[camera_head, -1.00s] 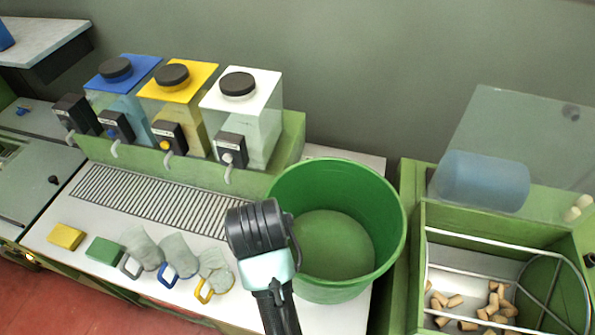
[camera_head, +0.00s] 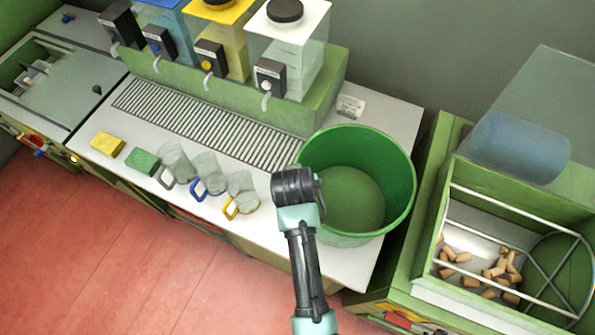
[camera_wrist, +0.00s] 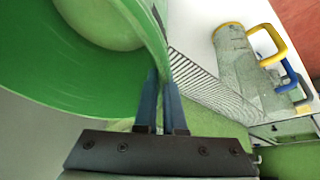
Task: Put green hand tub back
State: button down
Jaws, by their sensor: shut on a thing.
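The green tub (camera_head: 398,190) is a large round open tub at the right end of the white worktop, and its inside looks empty. My gripper (camera_head: 300,188) is at the tub's left rim in the head view, with its fingers hidden there behind the wrist. In the wrist view the two dark blue fingers (camera_wrist: 162,103) are shut on the wall of the tub (camera_wrist: 70,75) near its rim. Whether the tub's base touches the worktop is hidden.
Several mugs (camera_head: 207,175) with coloured handles stand left of my gripper, beside a green block (camera_head: 142,161) and yellow sponge (camera_head: 108,144). Dispensers (camera_head: 288,50) stand behind a grated drain (camera_head: 205,122). A green bin with corks (camera_head: 490,270) is close on the right.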

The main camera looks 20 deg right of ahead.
jog(key=c, duration=1.4)
grip_release()
jog(key=shift+f, duration=0.15)
jog(key=o, duration=0.4)
jog(key=shift+r, duration=0.25)
jog(key=b+v, duration=0.1)
jog(key=v, duration=1.1)
jog(key=shift+w, duration=0.1)
